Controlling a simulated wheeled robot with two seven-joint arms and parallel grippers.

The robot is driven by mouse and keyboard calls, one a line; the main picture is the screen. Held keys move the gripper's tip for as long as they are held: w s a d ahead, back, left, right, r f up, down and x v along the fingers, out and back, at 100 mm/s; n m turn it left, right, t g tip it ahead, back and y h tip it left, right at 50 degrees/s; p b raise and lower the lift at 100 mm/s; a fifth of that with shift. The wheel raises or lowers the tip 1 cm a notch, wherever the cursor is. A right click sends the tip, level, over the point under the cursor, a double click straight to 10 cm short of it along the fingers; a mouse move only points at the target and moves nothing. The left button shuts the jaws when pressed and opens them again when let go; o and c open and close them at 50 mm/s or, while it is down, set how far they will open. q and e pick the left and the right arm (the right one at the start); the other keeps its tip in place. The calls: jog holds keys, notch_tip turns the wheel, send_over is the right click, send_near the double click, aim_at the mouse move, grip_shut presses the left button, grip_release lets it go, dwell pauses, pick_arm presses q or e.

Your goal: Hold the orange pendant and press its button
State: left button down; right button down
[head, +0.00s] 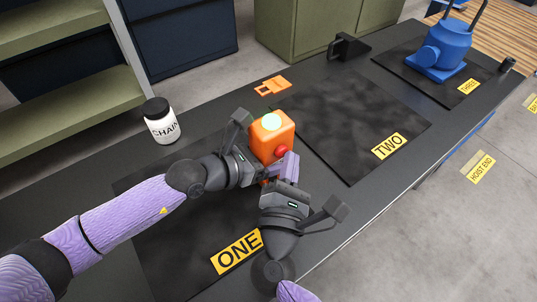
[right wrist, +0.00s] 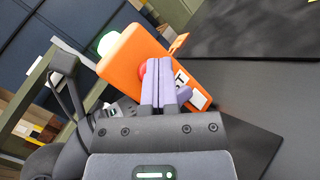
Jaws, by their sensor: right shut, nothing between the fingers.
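The orange pendant (head: 272,138) is a box with a pale glowing lamp on top and a red button (head: 281,151) on its side. It is upright but a little tilted above mat ONE. My left gripper (head: 262,172) is at its lower left side and appears shut on it; its fingers are mostly hidden. My right gripper (head: 290,163) has its lilac fingers together and empty, tips at the button. In the right wrist view the fingertips (right wrist: 158,64) overlap the pendant (right wrist: 130,58) beside the red button (right wrist: 142,71); I cannot tell whether they touch it.
A white CHAIN jar (head: 161,122) stands at the back left of the dark bench. A flat orange piece (head: 272,87) lies behind the pendant. Mat TWO (head: 345,115) is clear. A blue machine (head: 443,47) stands on mat THREE. Mat ONE (head: 190,245) lies below my arms.

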pick_arm(q)
grip_release()
jog(key=v, duration=1.2)
pick_arm(e)
jog(key=s+d, duration=0.3)
jog(key=s, duration=0.2)
jog(key=shift+d, duration=0.25)
pick_arm(q)
jog(key=shift+s, duration=0.1)
pick_arm(e)
jog(key=shift+s+f, duration=0.1)
jog(key=shift+f, duration=0.05)
